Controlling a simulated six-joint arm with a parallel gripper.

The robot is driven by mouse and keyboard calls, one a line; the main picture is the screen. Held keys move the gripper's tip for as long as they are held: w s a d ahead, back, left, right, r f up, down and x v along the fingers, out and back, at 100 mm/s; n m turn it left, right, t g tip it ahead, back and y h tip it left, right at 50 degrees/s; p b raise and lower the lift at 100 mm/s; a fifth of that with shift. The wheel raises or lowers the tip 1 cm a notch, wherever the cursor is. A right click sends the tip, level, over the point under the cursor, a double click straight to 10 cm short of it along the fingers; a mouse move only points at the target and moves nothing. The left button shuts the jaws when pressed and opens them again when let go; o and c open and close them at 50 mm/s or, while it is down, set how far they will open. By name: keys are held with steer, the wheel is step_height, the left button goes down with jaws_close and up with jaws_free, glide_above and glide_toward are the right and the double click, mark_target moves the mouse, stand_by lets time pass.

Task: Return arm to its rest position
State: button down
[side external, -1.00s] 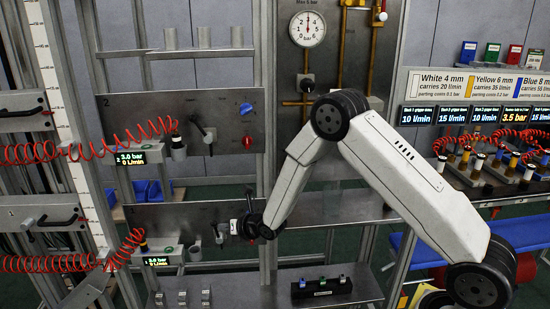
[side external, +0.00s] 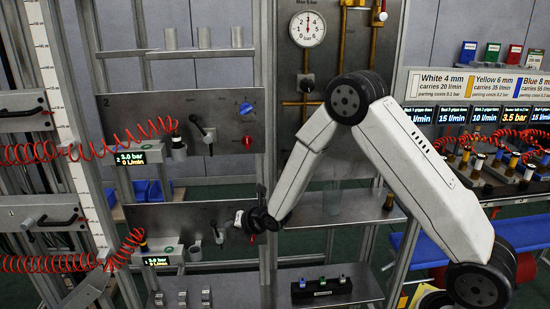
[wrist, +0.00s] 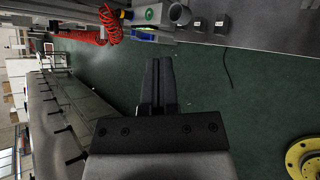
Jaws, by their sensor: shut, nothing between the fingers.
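My gripper (wrist: 158,66) shows in the wrist view with its two dark fingers side by side and shut, nothing between them. Only green floor lies behind the fingertips in that view. In the side external view my arm is bent, with its elbow high and its forearm slanting down to the left. The fingers are too small and dark there to make out clearly.
The upper panel (side external: 222,104) carries a blue knob (side external: 246,108) and a red knob (side external: 247,141). Red coiled hoses (side external: 70,262) hang at the left. A black block (side external: 321,288) sits on the lower shelf. Displays and hose fittings stand at the right.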

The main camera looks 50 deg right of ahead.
steer(key=s+r+m+g, duration=0.3)
steer(key=s+m+g, duration=0.1)
steer(key=s+m, duration=0.9)
steer(key=s+a+r+m+g, duration=0.1)
steer(key=s+r+m+g, duration=0.2)
steer(key=s+m, duration=1)
steer(key=shift+s+m+g+h, duration=0.3)
steer(key=shift+m+g, duration=0.2)
steer(key=shift+g, duration=0.4)
steer(key=shift+w+r, duration=0.1)
stand_by(3.4)
